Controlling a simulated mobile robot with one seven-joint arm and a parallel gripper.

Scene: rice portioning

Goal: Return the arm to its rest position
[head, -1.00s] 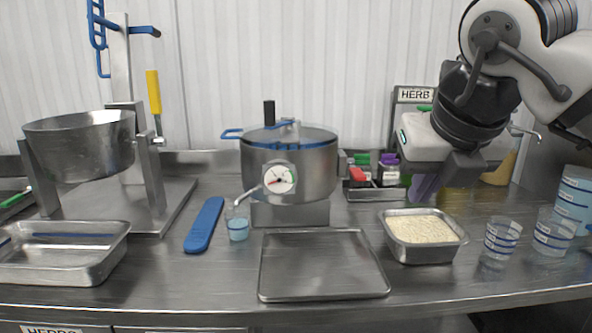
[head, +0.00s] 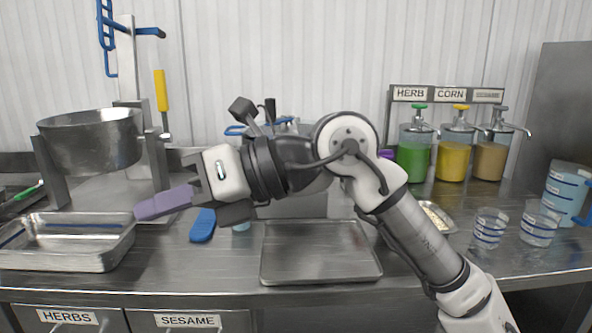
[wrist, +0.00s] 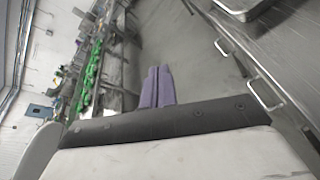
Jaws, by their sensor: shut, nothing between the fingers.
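My gripper (head: 165,203) is in the head view at the left of the middle, in front of the counter. Its purple fingers point left towards the empty metal tray at the left. The fingers lie together and hold nothing. In the wrist view the two purple fingers (wrist: 157,88) are side by side, pointing over the grey floor. My arm crosses the middle of the head view and hides most of the pressure cooker.
An empty deep tray (head: 113,257) stands at the left below a tilted steel pot (head: 90,140). A flat tray (head: 320,272) lies mid-counter. Measuring cups (head: 489,232), a blue-striped jug (head: 567,190) and sauce dispensers (head: 453,150) stand at the right. Drawer handles (wrist: 266,95) show in the wrist view.

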